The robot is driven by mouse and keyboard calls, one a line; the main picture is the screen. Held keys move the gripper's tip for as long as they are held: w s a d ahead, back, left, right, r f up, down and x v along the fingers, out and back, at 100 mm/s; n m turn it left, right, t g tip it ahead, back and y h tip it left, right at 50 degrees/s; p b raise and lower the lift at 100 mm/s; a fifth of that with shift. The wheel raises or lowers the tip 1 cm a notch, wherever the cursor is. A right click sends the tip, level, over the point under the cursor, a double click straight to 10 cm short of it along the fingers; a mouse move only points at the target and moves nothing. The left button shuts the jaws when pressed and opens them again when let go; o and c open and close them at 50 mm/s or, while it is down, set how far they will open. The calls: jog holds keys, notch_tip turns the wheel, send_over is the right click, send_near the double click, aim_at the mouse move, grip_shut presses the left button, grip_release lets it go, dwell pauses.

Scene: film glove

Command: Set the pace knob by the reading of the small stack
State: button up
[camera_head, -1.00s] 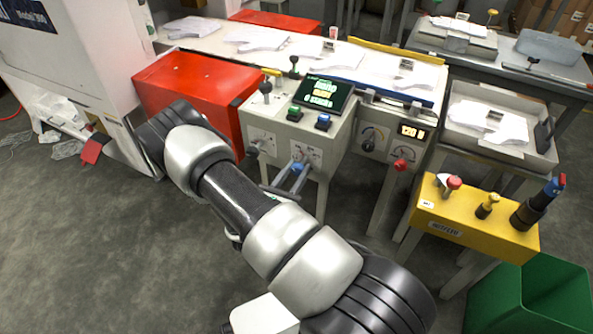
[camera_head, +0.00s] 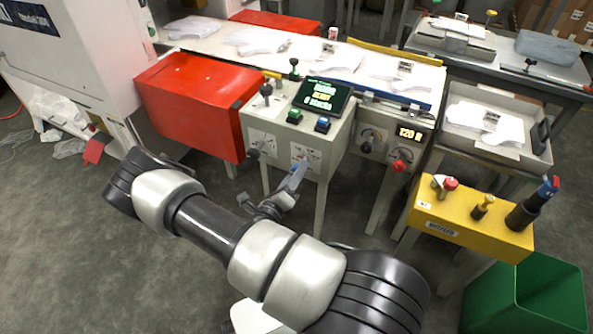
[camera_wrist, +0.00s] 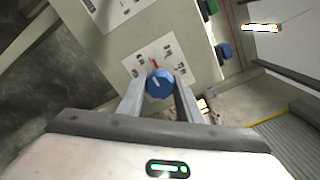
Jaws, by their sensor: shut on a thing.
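A blue knob (camera_wrist: 160,84) sits on a white dial plate (camera_wrist: 158,58) with small marks and a red tick, on the front of a pale control box (camera_head: 318,128). In the wrist view my gripper's fingers (camera_wrist: 159,95) are on both sides of the knob, shut on it. In the head view my gripper (camera_head: 292,185) is in front of that panel and largely covers the knob. A small display (camera_head: 410,133) reads about 120.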

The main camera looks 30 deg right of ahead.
jog(key=shift+n, duration=1)
jog(key=shift+s, duration=0.1)
jog(key=o, duration=1)
jog(key=shift+o, duration=0.2)
jog(key=p+v, duration=0.2)
jog(key=v, duration=1.5)
jog(key=shift+a, duration=0.2)
jog(key=shift+s, duration=0.1)
